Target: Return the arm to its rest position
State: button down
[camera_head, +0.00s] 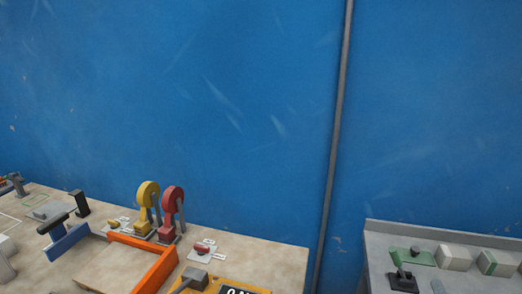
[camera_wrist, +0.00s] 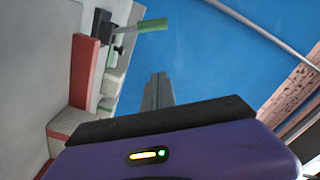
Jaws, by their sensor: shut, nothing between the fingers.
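My gripper (camera_wrist: 158,92) shows in the wrist view only. Its two grey fingers are together with nothing between them, beyond my purple housing and a black bar. The fingertips point up in that picture, in front of the blue wall (camera_wrist: 205,60). They look clear of any object. My arm and gripper are not in the head view.
The head view shows a beige bench (camera_head: 230,250) with an orange frame (camera_head: 155,268), a yellow clamp (camera_head: 148,195) and a red clamp (camera_head: 172,202). A grey table (camera_head: 400,235) holds several blocks at right. A green-handled device (camera_wrist: 150,25) appears upper left in the wrist view.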

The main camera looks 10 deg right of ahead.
jog(key=s+a+n+y, duration=0.3)
jog(key=s+a+n, duration=0.5)
jog(key=s+a, duration=0.6)
jog(key=s+a+n+g+y, duration=0.1)
jog(key=s+a+n+y, duration=0.3)
jog(key=s+a, duration=1)
jog(key=s+n, duration=0.3)
jog(key=shift+r+n+g+y, duration=0.25)
jog(key=shift+n+g+y, duration=0.05)
jog(key=shift+n, duration=0.1)
jog(key=shift+s, duration=0.1)
